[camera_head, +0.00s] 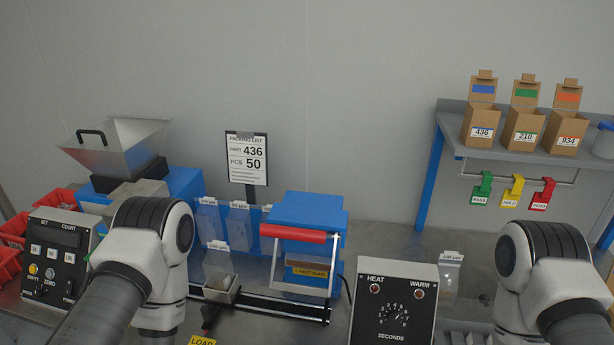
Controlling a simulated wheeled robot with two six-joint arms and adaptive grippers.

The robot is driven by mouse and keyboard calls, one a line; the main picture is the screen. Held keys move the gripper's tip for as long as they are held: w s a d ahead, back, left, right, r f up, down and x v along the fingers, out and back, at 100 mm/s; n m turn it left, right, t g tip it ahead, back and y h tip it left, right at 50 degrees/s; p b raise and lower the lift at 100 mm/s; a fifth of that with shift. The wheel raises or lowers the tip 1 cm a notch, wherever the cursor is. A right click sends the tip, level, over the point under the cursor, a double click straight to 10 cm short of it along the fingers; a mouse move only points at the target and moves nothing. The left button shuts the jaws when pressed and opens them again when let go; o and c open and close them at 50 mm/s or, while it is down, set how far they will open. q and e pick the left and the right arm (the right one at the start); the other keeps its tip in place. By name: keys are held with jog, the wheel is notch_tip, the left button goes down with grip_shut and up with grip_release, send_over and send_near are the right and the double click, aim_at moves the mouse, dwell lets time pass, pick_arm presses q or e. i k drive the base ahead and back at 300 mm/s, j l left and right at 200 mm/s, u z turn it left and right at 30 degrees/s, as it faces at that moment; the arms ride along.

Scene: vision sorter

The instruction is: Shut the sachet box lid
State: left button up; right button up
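Three brown cardboard boxes stand in a row on a raised shelf at the upper right of the head view. Box 436 (480,127) has a blue mark, box 210 (523,131) a green mark, and box 934 (567,134) an orange mark. Each has a flap standing up at its back, so all three look open. I cannot tell which of them, if any, is the sachet box. My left arm comes in from the lower left and my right arm from the lower right. Neither gripper is in view; both lie below the picture's edge.
A blue sealer (310,212) with a red handle bar stands mid-bench, beside a packing list sign (246,158). A heat timer box (394,304) stands in front. A counter panel (52,262) and metal hopper (118,148) are left. Coloured tags (513,190) hang under the shelf (455,147).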

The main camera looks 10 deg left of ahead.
aim_at(484, 298)
jog(key=z, duration=1.1)
jog(key=i+l, duration=0.15)
jog(key=l, duration=0.2)
